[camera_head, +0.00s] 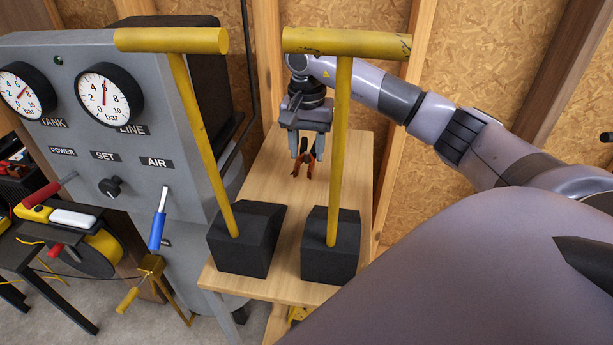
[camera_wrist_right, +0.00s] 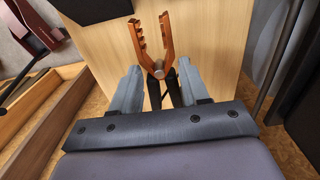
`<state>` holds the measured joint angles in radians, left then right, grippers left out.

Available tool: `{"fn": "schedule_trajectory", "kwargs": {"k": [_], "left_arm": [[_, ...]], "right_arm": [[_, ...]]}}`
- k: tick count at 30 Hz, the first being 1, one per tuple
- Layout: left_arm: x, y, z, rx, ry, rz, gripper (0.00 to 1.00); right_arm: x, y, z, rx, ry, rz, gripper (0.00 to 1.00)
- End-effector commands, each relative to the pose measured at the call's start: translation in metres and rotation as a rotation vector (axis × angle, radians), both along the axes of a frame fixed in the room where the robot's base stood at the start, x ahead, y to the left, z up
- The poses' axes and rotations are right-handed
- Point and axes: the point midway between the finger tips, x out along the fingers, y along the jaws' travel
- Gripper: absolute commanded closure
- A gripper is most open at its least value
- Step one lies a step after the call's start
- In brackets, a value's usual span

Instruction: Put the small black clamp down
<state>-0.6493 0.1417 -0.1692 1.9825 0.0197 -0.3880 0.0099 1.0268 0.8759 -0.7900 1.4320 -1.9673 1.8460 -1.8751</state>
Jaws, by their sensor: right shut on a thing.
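The small black clamp (camera_head: 304,160) has orange jaws and black handles. My right gripper (camera_head: 306,150) is shut on it by the handles, over the far part of the wooden bench top (camera_head: 282,170). In the right wrist view the clamp's open orange jaws (camera_wrist_right: 154,50) point away from the gripper (camera_wrist_right: 160,76), with the dark handles between the two fingers. I cannot tell whether the clamp touches the wood. My left gripper is not in view.
Two black blocks with yellow T-handles (camera_head: 245,240) (camera_head: 331,245) stand at the near end of the bench top; the right handle rises in front of my right arm. A grey gauge panel (camera_head: 110,150) stands left. Bare wood lies around the clamp.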

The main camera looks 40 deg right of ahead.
Motion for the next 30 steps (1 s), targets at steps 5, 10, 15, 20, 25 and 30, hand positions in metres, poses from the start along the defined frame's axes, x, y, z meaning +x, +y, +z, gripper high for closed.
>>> {"fn": "schedule_trajectory", "kwargs": {"k": [5,10,15,20,25,30], "left_arm": [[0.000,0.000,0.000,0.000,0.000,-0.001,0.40],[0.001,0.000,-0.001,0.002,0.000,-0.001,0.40],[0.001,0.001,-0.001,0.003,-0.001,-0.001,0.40],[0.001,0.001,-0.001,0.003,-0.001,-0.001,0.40],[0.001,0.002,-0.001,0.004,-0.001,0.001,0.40],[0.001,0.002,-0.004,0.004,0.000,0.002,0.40]], "right_arm": [[0.000,0.000,-0.028,0.002,0.001,0.000,0.86],[0.000,0.000,-0.039,0.000,0.000,0.001,0.86],[0.000,0.000,-0.063,0.001,0.003,-0.001,0.86],[0.000,0.000,-0.077,0.001,-0.001,0.000,0.86],[0.001,0.000,-0.076,0.000,-0.002,0.000,0.86],[0.000,0.000,-0.079,0.000,-0.001,0.000,0.49]]}}
